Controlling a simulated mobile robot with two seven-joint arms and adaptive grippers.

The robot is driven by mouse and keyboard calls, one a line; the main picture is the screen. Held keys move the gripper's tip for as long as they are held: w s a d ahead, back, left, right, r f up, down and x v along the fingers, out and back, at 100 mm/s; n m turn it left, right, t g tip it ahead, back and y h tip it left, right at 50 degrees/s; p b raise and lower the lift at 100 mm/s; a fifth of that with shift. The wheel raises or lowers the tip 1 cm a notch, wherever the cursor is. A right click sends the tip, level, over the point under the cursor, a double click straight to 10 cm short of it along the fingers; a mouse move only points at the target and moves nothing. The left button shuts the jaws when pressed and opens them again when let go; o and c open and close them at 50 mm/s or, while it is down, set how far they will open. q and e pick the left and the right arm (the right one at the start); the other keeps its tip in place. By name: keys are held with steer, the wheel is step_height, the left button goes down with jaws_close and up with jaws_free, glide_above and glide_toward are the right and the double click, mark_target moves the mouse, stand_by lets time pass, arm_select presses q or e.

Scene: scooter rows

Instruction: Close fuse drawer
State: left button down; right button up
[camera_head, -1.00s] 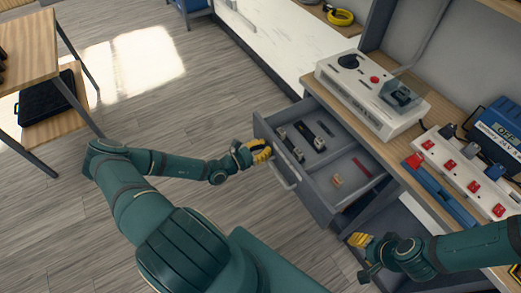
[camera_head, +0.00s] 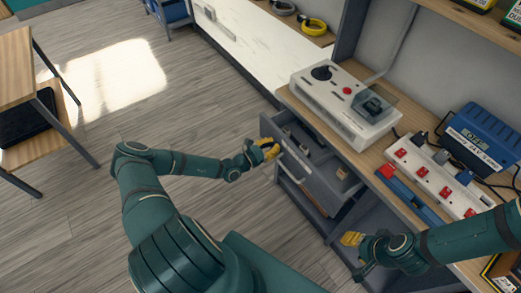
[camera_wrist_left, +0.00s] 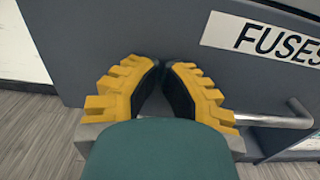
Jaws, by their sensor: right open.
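The grey fuse drawer (camera_head: 312,164) is partly open below the wooden bench top, with a few small parts showing inside. Its front carries a white FUSES label (camera_wrist_left: 262,38) and a metal bar handle (camera_wrist_left: 275,120) in the left wrist view. My left gripper (camera_head: 268,149) is at the drawer front; in the left wrist view its yellow fingers (camera_wrist_left: 164,68) are closed together, tips against or very near the grey panel, left of the label. The handle runs beside the right finger, not visibly between the fingers. My right gripper (camera_head: 352,239) is open and empty, right of the drawer.
A white device with a red button (camera_head: 343,105), a power strip with red switches (camera_head: 437,180) and a blue power unit (camera_head: 483,137) stand on the bench top. An open shelf lies below the bench. Clear floor (camera_head: 130,110) lies left of the drawer; a wooden table (camera_head: 18,80) stands at far left.

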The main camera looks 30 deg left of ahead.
arm_select(q)
steer(key=x, duration=1)
steer(key=shift+w+d, duration=0.15)
steer(key=shift+w, duration=0.25)
steer(key=shift+r, duration=0.2)
arm_select(e)
steer(key=shift+s, duration=0.2)
arm_select(q)
steer(key=shift+w, duration=0.1)
